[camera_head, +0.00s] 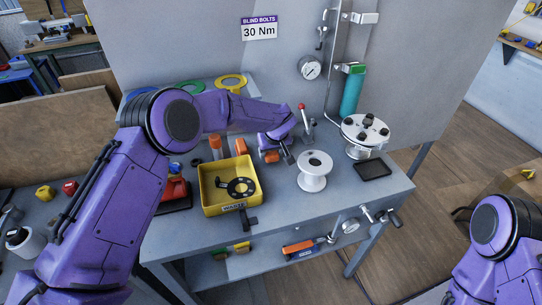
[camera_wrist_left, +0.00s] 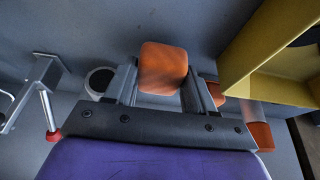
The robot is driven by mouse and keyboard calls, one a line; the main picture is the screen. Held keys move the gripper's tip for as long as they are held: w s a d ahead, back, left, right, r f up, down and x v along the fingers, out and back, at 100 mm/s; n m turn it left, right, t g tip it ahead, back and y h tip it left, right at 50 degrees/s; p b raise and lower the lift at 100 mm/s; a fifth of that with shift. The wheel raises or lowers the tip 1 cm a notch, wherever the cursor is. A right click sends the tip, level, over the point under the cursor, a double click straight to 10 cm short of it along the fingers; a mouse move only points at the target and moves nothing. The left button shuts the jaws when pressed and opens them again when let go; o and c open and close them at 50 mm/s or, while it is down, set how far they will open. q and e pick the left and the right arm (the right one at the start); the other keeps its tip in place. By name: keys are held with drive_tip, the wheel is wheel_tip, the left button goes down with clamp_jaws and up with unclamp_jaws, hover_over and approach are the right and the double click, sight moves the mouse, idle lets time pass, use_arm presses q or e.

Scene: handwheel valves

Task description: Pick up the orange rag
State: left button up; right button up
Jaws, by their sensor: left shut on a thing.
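The orange rag (camera_wrist_left: 163,68) is a small folded block with rounded corners. In the left wrist view it sits between the two fingers of my left gripper (camera_wrist_left: 160,82), which is shut on it. In the head view my left gripper (camera_head: 277,153) is over the workbench, between the yellow bin and the white spool. A small orange patch of the rag (camera_head: 271,157) shows beside its fingers. I cannot tell how far it is above the bench. My right arm shows at the lower right, but its gripper is out of view.
The yellow bin (camera_head: 213,207) with a black handwheel inside stands left of the gripper. A white spool (camera_head: 314,170) and white flange (camera_head: 366,133) stand to the right, with a black tray (camera_head: 372,169). Other orange items (camera_head: 241,147) and a red-tipped lever (camera_head: 305,121) are close by.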

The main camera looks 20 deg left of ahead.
use_arm(q)
drive_tip(key=s+d+r+b, duration=0.2)
drive_tip(key=s+r, duration=0.3)
drive_tip(key=s, duration=0.1)
drive_tip(key=s+d+r+b, duration=0.1)
drive_tip(key=s+d+r, duration=0.1)
drive_tip(key=s+r, duration=0.4)
drive_tip(key=shift+s+d+r+b, duration=0.15)
drive_tip(key=shift+s+d+b, duration=0.2)
drive_tip(key=shift+s, duration=0.35)
drive_tip(key=o, duration=0.5)
drive_tip(key=c, duration=0.4)
